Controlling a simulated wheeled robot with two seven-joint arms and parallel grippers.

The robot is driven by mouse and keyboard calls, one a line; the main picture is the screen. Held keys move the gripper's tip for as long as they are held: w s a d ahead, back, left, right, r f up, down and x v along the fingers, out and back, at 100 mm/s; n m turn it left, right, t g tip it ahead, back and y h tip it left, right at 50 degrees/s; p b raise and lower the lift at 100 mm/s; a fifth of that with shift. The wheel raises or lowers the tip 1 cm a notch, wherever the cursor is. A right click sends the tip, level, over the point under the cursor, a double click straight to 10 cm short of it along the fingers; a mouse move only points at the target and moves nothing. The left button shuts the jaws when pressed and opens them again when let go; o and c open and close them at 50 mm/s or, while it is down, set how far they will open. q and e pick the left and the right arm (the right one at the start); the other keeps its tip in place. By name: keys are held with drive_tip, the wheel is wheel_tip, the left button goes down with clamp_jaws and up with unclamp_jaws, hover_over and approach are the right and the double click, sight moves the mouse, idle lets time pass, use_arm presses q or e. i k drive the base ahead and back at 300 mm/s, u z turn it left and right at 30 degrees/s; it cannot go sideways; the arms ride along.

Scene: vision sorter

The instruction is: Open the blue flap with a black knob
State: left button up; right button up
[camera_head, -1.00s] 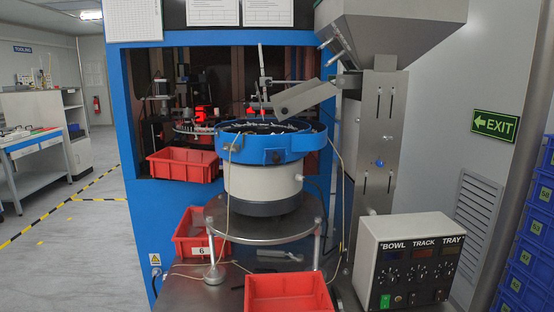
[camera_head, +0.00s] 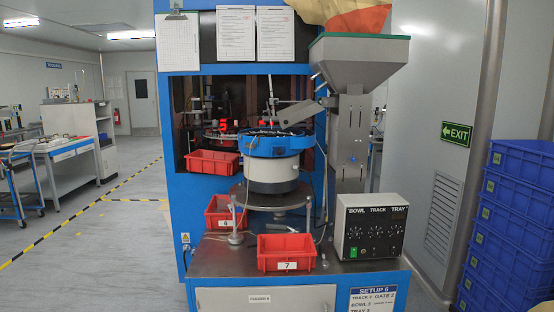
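A blue-rimmed feeder bowl (camera_head: 258,146) with a white and dark base stands on a round metal stand in front of the blue machine. A small blue piece (camera_head: 279,152) with a dark spot is on the front of the rim. It is too small to tell if this is the flap with the black knob, or whether it is open or shut. Neither of my grippers is in view.
Red bins stand at the table front (camera_head: 286,250), beside the stand (camera_head: 222,214) and under the machine opening (camera_head: 212,162). A control box (camera_head: 371,229) and steel hopper (camera_head: 352,62) are on the right. Blue crates (camera_head: 512,215) are stacked far right. Floor (camera_head: 110,250) is clear at left.

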sight(279, 150)
drive_tip(key=u, duration=0.75)
drive_tip(key=i, duration=0.7)
drive_tip(key=u, duration=0.8)
drive_tip(key=i, duration=1.1)
drive_tip(key=z, duration=1.05)
drive_tip(key=i, duration=0.65)
drive_tip(key=z, duration=0.7)
